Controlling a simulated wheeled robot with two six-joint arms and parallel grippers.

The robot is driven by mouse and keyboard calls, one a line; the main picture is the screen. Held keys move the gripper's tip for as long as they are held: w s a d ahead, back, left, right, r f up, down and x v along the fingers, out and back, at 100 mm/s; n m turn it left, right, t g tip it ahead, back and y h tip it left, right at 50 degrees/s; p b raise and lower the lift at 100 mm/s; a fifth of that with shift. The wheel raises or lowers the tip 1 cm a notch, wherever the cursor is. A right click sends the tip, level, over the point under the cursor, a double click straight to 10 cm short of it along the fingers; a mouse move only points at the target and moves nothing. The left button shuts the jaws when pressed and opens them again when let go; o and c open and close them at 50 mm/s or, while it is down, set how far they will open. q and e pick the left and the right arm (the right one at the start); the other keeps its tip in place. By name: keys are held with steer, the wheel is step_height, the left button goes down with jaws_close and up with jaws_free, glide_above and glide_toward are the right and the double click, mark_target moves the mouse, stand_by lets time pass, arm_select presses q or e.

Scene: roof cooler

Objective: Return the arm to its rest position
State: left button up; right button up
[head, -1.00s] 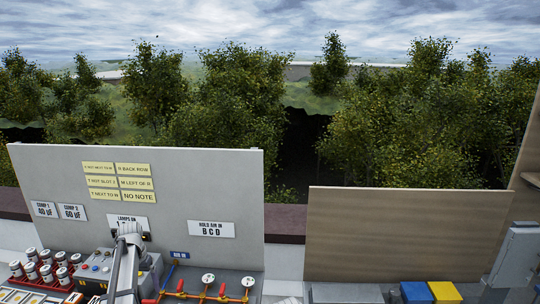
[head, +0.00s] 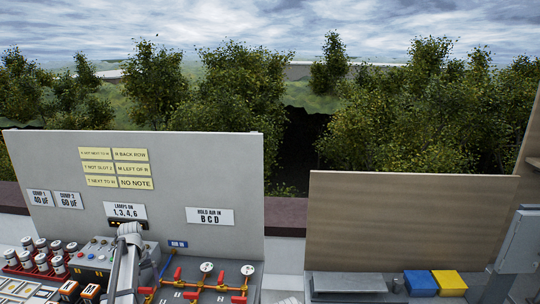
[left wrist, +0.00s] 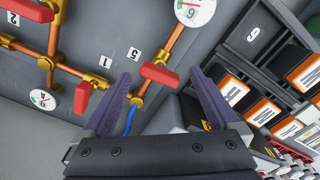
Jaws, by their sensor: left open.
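My left arm comes up from the bottom of the head view, in front of the grey control box (head: 95,255). Its fingertips are hard to make out there. In the left wrist view my left gripper (left wrist: 165,100) is open, its two dark fingers spread with nothing held between them. Beyond the fingers lie copper pipes (left wrist: 165,65) with red valve handles (left wrist: 160,73) and round gauges (left wrist: 193,10). The gripper appears apart from them. My right gripper is not in view.
A grey panel (head: 60,160) with yellow notes and white labels stands behind the box. Red-and-white cylinders (head: 40,262) stand at the left. Blue (head: 420,282) and yellow (head: 449,281) blocks lie at the right before a tan board (head: 400,220). A rack (left wrist: 250,50) of orange-and-black parts shows in the wrist view.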

arm_select(q)
steer(key=n, duration=1)
steer(key=shift+n, duration=0.3)
